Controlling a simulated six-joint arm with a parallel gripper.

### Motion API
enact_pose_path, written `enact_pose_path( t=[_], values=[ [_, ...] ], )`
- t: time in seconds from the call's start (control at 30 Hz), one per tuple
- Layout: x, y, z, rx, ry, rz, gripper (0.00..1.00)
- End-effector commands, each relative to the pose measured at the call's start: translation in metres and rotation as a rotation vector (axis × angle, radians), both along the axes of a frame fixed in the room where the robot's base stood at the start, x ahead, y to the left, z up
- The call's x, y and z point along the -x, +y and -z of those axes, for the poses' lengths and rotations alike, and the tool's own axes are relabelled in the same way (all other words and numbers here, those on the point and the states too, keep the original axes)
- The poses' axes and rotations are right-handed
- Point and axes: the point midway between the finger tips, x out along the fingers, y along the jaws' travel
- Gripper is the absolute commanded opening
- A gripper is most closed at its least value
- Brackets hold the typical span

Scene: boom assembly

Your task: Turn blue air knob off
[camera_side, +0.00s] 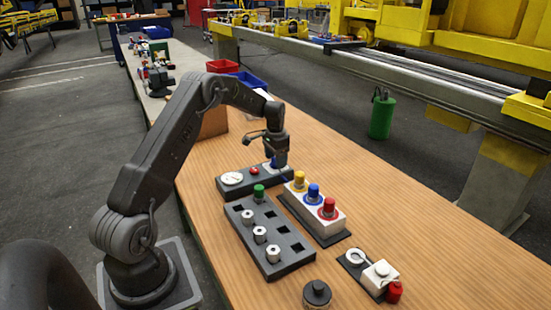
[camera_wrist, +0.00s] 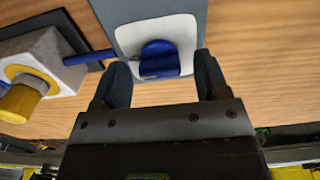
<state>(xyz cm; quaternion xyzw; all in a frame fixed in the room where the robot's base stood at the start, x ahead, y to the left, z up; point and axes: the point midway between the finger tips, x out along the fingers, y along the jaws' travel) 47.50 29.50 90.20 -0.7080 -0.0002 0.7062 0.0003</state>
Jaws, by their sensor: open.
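The blue air knob (camera_wrist: 160,58) sits on a white plate (camera_wrist: 185,45) on a grey panel (camera_wrist: 128,12) in the wrist view. In the side view the panel (camera_side: 225,192) lies on the bench, and the knob end is mostly hidden under my gripper (camera_side: 277,160). In the wrist view my gripper (camera_wrist: 161,66) is open, with one finger on each side of the knob. Gaps show between the knob and both fingers. My gripper points down over the panel's right end.
The panel also carries a white dial (camera_side: 232,178) and a red button (camera_side: 254,171). A white block (camera_side: 330,222) with yellow, blue and red caps stands close by, with a dark rack (camera_side: 262,245) in front. Clear wooden bench (camera_side: 420,215) lies to the right.

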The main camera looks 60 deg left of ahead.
Motion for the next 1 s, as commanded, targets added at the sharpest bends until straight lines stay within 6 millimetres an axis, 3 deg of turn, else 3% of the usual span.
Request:
enact_pose_path(
  t=[0.17, 0.67, 1.0],
  values=[
    [0.0001, -0.0001, 0.0000, 0.000, 0.000, 0.000, 0.67],
    [0.0001, 0.0000, -0.0004, 0.000, 0.000, 0.000, 0.19],
    [0.0000, 0.0000, -0.0005, 0.000, 0.001, -0.050, 0.19]
  ],
)
